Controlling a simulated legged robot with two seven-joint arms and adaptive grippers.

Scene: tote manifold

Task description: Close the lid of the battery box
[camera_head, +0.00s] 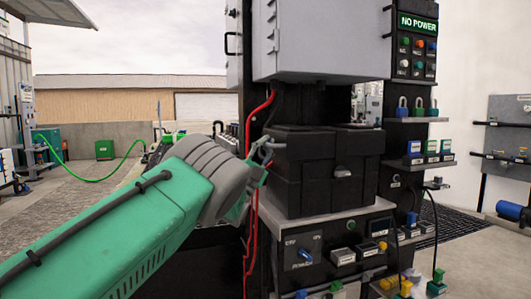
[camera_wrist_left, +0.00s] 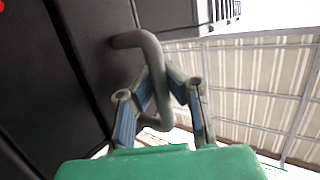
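The black battery box (camera_head: 294,197) stands on a grey shelf in the middle of the head view. Its black lid (camera_head: 308,145) sits over the body, and I see no clear gap at the front. A grey latch-like piece (camera_head: 342,172) is on the front. A bent grey handle (camera_wrist_left: 158,82) sticks out from the box's left side. My left gripper (camera_head: 262,165) is at this handle. In the left wrist view its fingers (camera_wrist_left: 163,78) close around the handle bar from both sides. My right gripper is not in view.
A grey cabinet (camera_head: 333,38) hangs close above the box. Red cables (camera_head: 254,215) run down beside the box's left side. A panel with a blue knob (camera_head: 305,255) and other switches lies below. Padlocks (camera_head: 418,107) and small blocks stand on shelves at the right.

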